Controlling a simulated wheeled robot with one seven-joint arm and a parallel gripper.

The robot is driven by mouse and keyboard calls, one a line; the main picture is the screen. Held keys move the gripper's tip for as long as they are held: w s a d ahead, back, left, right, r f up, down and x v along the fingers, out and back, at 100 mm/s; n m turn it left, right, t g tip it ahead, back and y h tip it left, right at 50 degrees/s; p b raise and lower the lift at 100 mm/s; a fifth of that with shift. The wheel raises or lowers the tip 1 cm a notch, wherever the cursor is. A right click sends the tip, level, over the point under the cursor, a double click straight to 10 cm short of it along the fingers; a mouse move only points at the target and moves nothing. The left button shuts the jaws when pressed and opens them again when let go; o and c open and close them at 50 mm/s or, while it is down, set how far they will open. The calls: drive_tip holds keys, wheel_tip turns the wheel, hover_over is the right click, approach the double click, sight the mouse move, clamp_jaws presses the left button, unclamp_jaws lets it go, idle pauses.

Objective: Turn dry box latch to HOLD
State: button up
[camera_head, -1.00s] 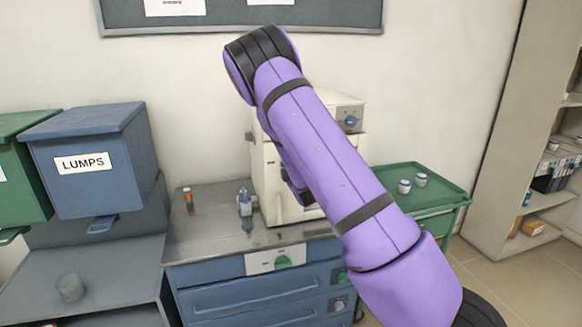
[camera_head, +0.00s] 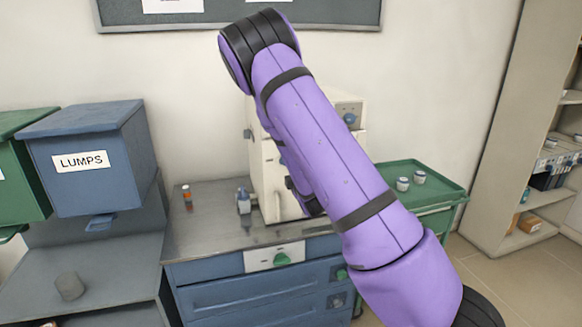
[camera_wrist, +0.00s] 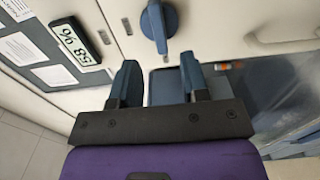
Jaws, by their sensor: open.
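In the wrist view a blue turning latch (camera_wrist: 160,24) sits on a cream front panel (camera_wrist: 215,22), beyond my fingertips and near the top edge. No HOLD mark is readable by it. My gripper (camera_wrist: 159,80) is open and empty, its two dark fingers apart, with the latch ahead of the gap and not between them. In the head view the cream cabinet (camera_head: 268,180) stands on the steel counter, largely covered by my purple arm. A blue knob (camera_head: 350,118) shows at its upper right. My gripper's fingers are hidden there behind the arm.
A small display (camera_wrist: 75,43) and paper labels are left of the latch; a pale handle (camera_wrist: 285,40) is right. A bottle (camera_head: 244,202) and an orange vial (camera_head: 187,197) stand on the counter (camera_head: 205,222). A green cart (camera_head: 440,185) holds two small jars.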

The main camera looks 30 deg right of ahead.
drive_tip(key=shift+v, duration=2.2)
drive_tip(key=s+a+r+m+g+y, duration=0.2)
drive_tip(key=s+a+r+m+g, duration=0.25)
drive_tip(key=r+m, duration=0.2)
drive_tip(key=s+a+r+m+g+y, duration=0.25)
drive_tip(key=s+a+r+m, duration=0.2)
drive_tip(key=r, duration=0.35)
drive_tip(key=s+a+r+m+g, duration=0.1)
drive_tip(key=s+a+r, duration=0.1)
drive_tip(key=s, duration=0.6)
drive_tip(key=s+a+r+m+g, duration=0.1)
drive_tip(key=s+a+r+g, duration=0.1)
drive_tip(key=s, duration=0.7)
drive_tip(key=s+a+r+m+g, duration=0.2)
drive_tip(key=s+r, duration=0.1)
drive_tip(key=s, duration=0.5)
drive_tip(key=shift+s+r, duration=0.15)
drive_tip(key=shift+s, duration=0.05)
drive_tip(key=shift+a+y, duration=0.1)
drive_tip(key=shift+y, duration=0.15)
